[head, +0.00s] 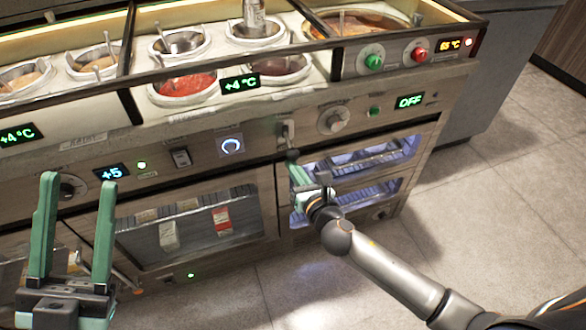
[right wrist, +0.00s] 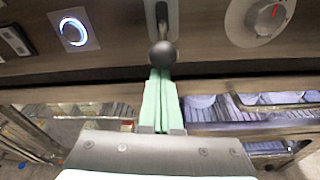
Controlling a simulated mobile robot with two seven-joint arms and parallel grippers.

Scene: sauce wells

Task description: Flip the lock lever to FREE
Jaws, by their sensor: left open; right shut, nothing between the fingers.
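The lock lever (head: 288,131) is on the front panel, left of the round white dial, in the head view. My right gripper (head: 292,157) is shut and empty just below the lever. In the right wrist view, its green fingertips (right wrist: 160,74) are together right under the knob; I cannot tell whether they touch it. No FREE label is readable. My left gripper (head: 77,190) is open and empty, low at the left, well away from the lever.
The white dial (head: 333,120) is right of the lever; a blue-lit ring button (head: 231,146) and a rocker switch (head: 181,158) are left. Lit glass-front drawers (head: 372,158) lie below, behind my right arm. Sauce wells (head: 187,88) line the top. Floor at right is clear.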

